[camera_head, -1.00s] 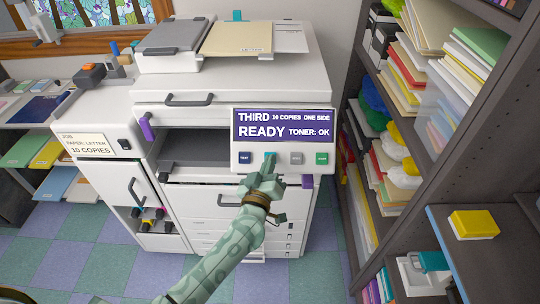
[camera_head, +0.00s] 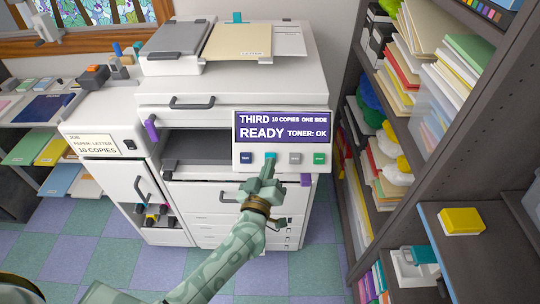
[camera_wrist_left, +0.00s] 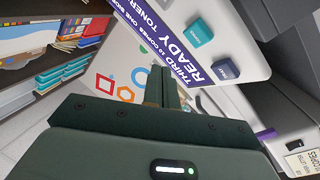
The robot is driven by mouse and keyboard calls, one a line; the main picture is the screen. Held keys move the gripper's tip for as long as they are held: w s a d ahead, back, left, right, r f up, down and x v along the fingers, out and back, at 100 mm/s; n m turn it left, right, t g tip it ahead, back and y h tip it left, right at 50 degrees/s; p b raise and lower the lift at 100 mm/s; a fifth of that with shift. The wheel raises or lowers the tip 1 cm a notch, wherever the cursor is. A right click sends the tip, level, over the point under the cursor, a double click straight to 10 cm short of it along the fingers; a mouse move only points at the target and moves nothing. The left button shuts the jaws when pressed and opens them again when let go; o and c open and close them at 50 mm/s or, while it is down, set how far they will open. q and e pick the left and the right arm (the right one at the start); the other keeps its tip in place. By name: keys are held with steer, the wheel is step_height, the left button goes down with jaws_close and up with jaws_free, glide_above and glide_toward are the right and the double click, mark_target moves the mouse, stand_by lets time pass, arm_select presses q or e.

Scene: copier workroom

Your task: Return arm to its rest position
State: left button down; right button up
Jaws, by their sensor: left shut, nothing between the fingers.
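My left gripper (camera_head: 268,172) is shut and empty, in front of the copier (camera_head: 235,95), with its fingertips just below the teal button (camera_head: 270,158) on the control panel. Whether the tips touch the panel's lower edge, I cannot tell. In the left wrist view the shut fingers (camera_wrist_left: 161,85) point past the panel display (camera_wrist_left: 165,35), beside the teal button (camera_wrist_left: 199,33) and the blue button (camera_wrist_left: 225,69). The display reads "THIRD 10 COPIES ONE SIDE, READY, TONER: OK". My right gripper is not in view.
Shelves (camera_head: 425,150) with folders and paper stand close on the right, with a yellow box (camera_head: 461,221) on a lower shelf. A low shelf with papers (camera_head: 45,150) stands further left. Checkered floor is free at the lower left.

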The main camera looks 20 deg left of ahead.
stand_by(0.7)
arm_select(q)
steer(key=s+f+m+g+h+b, duration=0.15)
steer(key=s+f+m+g, duration=0.35)
steer(key=f, duration=0.9)
steer(key=s+f+m+g+h, duration=0.25)
steer(key=s+f, duration=0.55)
steer(key=f, duration=0.6)
steer(key=s+a+f+m+g+y, duration=0.1)
steer(key=s+a+f+g, duration=0.2)
steer(key=s+f, duration=0.3)
steer(key=s+a+f+m+g+y+b, duration=0.1)
steer(key=s+a+f+g, duration=0.3)
steer(key=s, duration=1.3)
steer(key=s+a+f+m+g+y+b, duration=0.1)
steer(key=s+a+f+g, duration=0.2)
steer(key=s+f, duration=0.5)
steer(key=s, duration=0.4)
steer(key=shift+s+a+f, duration=0.15)
steer(key=shift+s+a, duration=0.05)
steer(key=shift+a, duration=0.1)
steer(key=shift+w+g, duration=0.1)
steer(key=shift+g, duration=0.15)
